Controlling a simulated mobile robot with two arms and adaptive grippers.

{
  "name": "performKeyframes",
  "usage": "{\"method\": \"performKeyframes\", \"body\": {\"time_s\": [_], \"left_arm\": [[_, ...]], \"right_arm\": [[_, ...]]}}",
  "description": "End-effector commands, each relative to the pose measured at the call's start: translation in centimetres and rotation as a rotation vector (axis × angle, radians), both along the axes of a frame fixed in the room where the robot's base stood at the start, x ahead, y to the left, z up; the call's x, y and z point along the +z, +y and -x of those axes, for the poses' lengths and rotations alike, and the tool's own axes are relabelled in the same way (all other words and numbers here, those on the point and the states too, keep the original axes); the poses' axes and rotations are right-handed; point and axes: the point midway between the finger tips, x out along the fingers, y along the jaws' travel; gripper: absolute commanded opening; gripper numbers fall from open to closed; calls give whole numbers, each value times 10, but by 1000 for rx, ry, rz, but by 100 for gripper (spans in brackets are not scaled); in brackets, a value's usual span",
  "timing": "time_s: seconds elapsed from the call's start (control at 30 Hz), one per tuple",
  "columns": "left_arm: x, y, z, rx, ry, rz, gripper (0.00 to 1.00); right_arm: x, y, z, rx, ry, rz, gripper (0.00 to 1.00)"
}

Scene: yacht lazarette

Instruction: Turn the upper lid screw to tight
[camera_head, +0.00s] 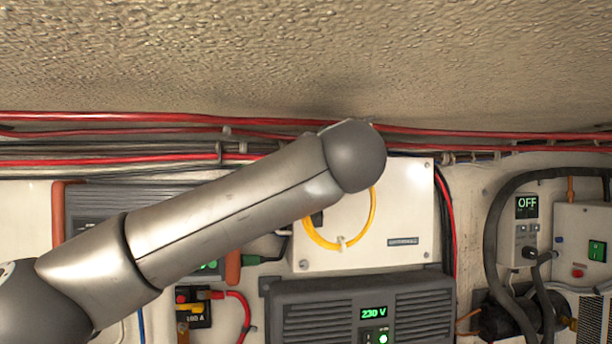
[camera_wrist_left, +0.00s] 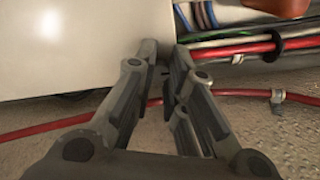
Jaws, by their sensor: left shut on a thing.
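The white box (camera_head: 395,205) is on the wall in the head view, with its lid facing me. Small screws show at its upper right, lower left (camera_head: 303,264) and lower right corners. Its upper left part is hidden behind my left arm. The head view does not show this gripper behind the arm. My right gripper is in neither view.
Red cables (camera_head: 480,134) run along the wall above the box, under the rough ceiling (camera_head: 300,60). A yellow cable loop (camera_head: 320,243) hangs on the box front. A grey inverter reading 230 V (camera_head: 373,314) sits below. A switch panel reading OFF (camera_head: 527,205) is at right.

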Motion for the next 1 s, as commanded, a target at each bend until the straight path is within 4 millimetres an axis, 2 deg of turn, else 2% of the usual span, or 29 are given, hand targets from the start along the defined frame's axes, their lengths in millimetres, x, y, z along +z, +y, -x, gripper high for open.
{"method": "performKeyframes", "body": {"time_s": [0.03, 0.1, 0.3, 1.0], "left_arm": [[-6, -1, 0, -2, 4, -20, 0], [-6, -2, 0, -4, 12, -59, 0], [-4, -1, 0, -3, 38, -197, 0], [1, -2, 0, -3, 163, -841, 0]], "right_arm": [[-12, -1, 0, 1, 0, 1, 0], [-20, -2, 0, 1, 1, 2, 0], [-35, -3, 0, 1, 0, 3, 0], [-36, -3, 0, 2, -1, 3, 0]]}}
